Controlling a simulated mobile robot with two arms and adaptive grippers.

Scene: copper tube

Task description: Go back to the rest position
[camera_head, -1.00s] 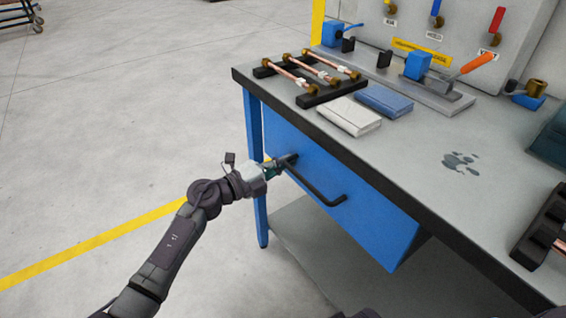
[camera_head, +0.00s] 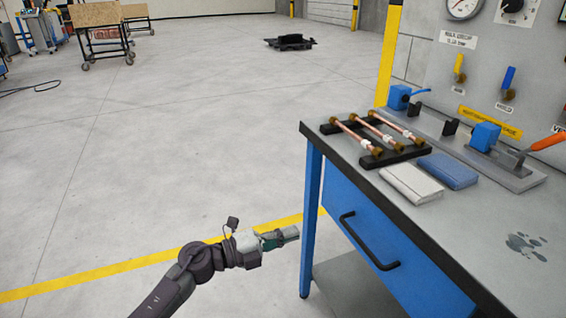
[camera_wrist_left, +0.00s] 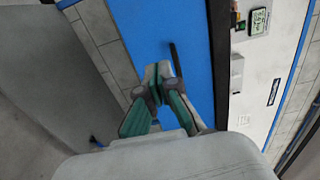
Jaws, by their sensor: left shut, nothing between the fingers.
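My left gripper (camera_head: 284,236) is shut and empty in the head view. It is in the air to the left of the workbench, apart from the blue drawer (camera_head: 350,208) and its black handle (camera_head: 370,243). In the left wrist view the shut fingers (camera_wrist_left: 160,82) show in front of a blue surface (camera_wrist_left: 180,30), with a dark bar (camera_wrist_left: 175,60) just beyond the tips. My right gripper does not show.
The grey workbench top (camera_head: 470,222) holds copper tubes (camera_head: 356,137) on a black rack, a white cloth (camera_head: 411,184), a blue cloth (camera_head: 448,170) and a blue clamp (camera_head: 484,137). A blue leg (camera_head: 311,220) stands beside my left gripper. The floor (camera_head: 180,130) to the left is clear.

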